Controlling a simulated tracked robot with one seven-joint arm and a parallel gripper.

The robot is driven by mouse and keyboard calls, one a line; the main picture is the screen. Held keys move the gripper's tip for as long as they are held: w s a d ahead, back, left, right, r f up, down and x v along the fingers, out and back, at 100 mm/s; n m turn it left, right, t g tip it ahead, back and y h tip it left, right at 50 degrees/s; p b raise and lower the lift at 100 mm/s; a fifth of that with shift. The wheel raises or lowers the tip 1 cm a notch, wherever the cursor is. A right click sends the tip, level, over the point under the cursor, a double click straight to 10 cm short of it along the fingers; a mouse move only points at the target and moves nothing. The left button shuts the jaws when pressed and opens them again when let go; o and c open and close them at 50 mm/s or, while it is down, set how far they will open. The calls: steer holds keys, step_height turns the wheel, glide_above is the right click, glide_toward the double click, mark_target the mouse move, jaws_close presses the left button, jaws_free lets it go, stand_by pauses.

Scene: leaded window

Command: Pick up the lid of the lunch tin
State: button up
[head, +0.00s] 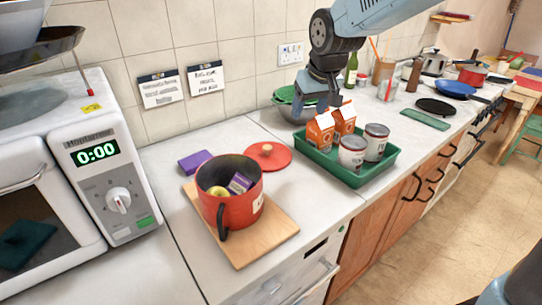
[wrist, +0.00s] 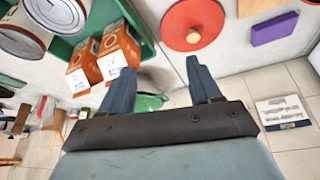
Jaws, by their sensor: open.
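A round red lid (head: 268,157) with a wooden knob lies flat on the counter behind the red pot (head: 230,197). It also shows at the top of the wrist view (wrist: 196,30). I see nothing clearly recognisable as a lunch tin; the pot is open and holds a purple box and a yellowish item. My gripper (head: 324,105) is open and empty, above the back of the counter, near the green colander and behind the orange cartons. In the wrist view its two fingers (wrist: 160,72) stand apart, with the lid beyond them.
A green tray (head: 362,180) holds orange cartons (head: 320,132) and cans (head: 352,155), close to my gripper. The pot stands on a wooden board (head: 270,235). A purple block (head: 195,162) lies left of the lid. A microwave (head: 100,160) stands at left; the tiled wall is behind.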

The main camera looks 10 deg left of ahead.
steer(key=n, duration=0.1)
glide_toward(268, 147)
steer(key=shift+g, duration=0.3)
steer(key=x, duration=0.9)
steer(key=shift+w+f, duration=0.1)
steer(key=shift+w, duration=0.1)
steer(key=shift+c, duration=0.2)
steer(key=c, duration=1.1)
